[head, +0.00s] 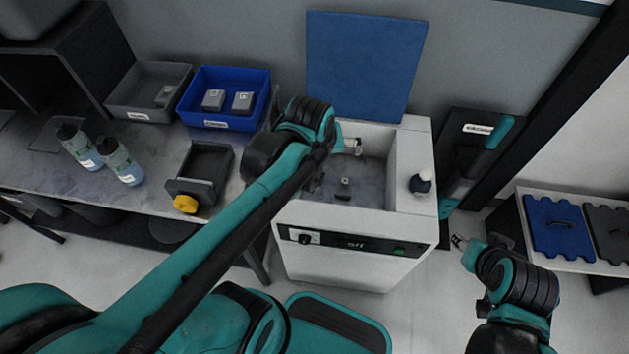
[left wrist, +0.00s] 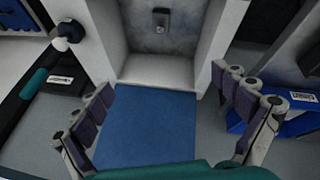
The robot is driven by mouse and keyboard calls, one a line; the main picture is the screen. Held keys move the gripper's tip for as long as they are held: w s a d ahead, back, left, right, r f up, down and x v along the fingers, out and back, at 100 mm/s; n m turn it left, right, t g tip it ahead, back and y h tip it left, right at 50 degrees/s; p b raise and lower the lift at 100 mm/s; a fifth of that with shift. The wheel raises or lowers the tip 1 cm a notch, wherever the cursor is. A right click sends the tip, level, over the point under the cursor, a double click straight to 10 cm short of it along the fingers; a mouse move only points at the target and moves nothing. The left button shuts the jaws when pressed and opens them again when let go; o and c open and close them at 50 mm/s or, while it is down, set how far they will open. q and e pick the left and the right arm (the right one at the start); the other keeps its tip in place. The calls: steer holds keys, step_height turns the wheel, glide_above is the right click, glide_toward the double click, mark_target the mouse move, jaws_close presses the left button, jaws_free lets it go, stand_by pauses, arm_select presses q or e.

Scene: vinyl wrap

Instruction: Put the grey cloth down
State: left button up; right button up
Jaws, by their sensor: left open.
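I cannot make out a grey cloth with certainty in either view. My left gripper (head: 352,146) is over the open basin of the white machine (head: 412,165). In the left wrist view its two fingers (left wrist: 163,82) are spread wide with nothing between them. A small grey piece (head: 343,188) lies on the basin floor, and it also shows in the left wrist view (left wrist: 160,20). The machine's blue lid (head: 365,62) stands raised behind the basin. My right gripper (head: 458,241) is low, to the right of the machine; its fingers are too small to judge.
On the left bench stand a grey bin (head: 135,95), a blue bin (head: 207,82) with grey blocks, two bottles (head: 122,160) and a black tray (head: 208,162). Blue (head: 556,245) and dark grey (head: 610,215) wavy-edged pieces lie at right.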

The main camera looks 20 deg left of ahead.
arm_select(q)
steer(key=s+m+t, duration=0.2)
steer(key=s+m, duration=0.4)
steer(key=s, duration=0.2)
steer(key=shift+s, duration=0.35)
stand_by(1.4)
